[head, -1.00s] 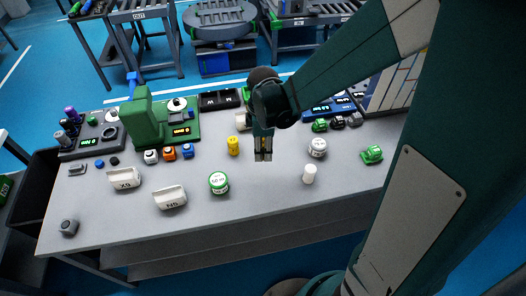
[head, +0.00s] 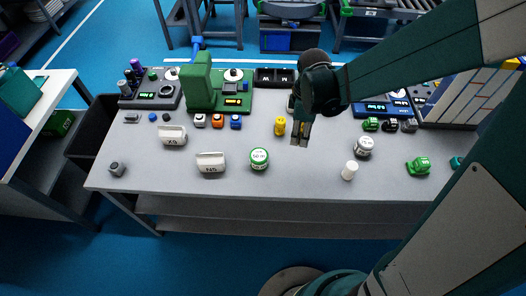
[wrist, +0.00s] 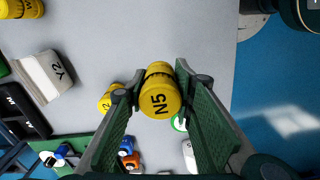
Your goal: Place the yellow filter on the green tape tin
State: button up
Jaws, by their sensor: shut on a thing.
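My gripper (head: 301,138) is above the table, up and to the right of the green tape tin in the head view. It is shut on a yellow filter marked N5 (wrist: 160,90), held between the fingertips in the wrist view. In the head view the fingers mostly hide it. The green tape tin (head: 259,158), round with a white top, stands on the table. In the wrist view only part of its green rim (wrist: 180,122) shows behind the held filter. Another yellow cylinder (head: 280,126) stands on the table left of my gripper, also visible in the wrist view (wrist: 109,98).
White holders (head: 211,162) lie left of the tin. A white cylinder (head: 350,170) and a grey-white tin (head: 364,147) stand to the right. A green machine (head: 200,85) and small coloured blocks are behind. The table around the green tin is mostly clear.

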jog(key=s+a+r+p, duration=0.2)
jog(key=a, duration=0.5)
jog(key=s+a+r+p, duration=0.1)
jog(key=a+r+p, duration=0.1)
jog(key=a, duration=0.5)
jog(key=shift+s+a+r, duration=0.4)
jog(key=shift+r, duration=0.35)
send_over(258, 155)
jog(key=shift+w+f, duration=0.1)
jog(key=shift+f, duration=2.8)
jog(key=shift+f+b, duration=0.45)
jog(key=shift+f, duration=1.65)
jog(key=shift+f, duration=0.2)
